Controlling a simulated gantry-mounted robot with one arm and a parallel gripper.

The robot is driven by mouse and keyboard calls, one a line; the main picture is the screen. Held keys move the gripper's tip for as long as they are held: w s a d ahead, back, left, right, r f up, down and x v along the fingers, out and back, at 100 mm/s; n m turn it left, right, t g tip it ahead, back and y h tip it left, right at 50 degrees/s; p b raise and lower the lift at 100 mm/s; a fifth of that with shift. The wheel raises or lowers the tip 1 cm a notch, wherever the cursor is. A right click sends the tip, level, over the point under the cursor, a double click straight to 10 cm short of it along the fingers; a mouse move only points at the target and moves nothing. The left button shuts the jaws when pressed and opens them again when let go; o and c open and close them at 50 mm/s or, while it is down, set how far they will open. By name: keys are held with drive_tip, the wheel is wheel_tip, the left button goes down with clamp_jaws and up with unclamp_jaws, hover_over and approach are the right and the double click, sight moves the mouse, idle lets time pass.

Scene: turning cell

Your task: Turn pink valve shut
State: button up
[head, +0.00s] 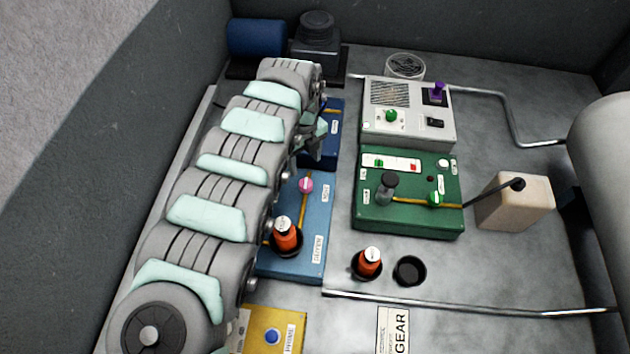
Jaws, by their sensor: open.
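The pink valve (306,185) is a small round pink knob with a pale bar across its top. It sits on the light blue panel box (310,240), on a yellow line that runs up and down the panel. The bar looks roughly crosswise to that line, but it is small. My arm reaches up along the left side of the panel and covers its left part. My gripper (313,130) shows only partly, beyond the valve and over the dark blue box (333,125). It is open and apart from the valve. Its fingertips are largely hidden by my arm.
A green panel box (410,210) and a grey box (410,115) stand further right. Metal rails (470,306) cross the floor.

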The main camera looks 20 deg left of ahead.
sight(306, 183)
wheel_tip(306, 183, down, 9)
drive_tip(key=shift+s+d+f+b, duration=0.1)
drive_tip(key=shift+f+b, duration=0.1)
drive_tip(key=shift+b, duration=0.5)
drive_tip(key=shift+f, duration=0.65)
clamp_jaws()
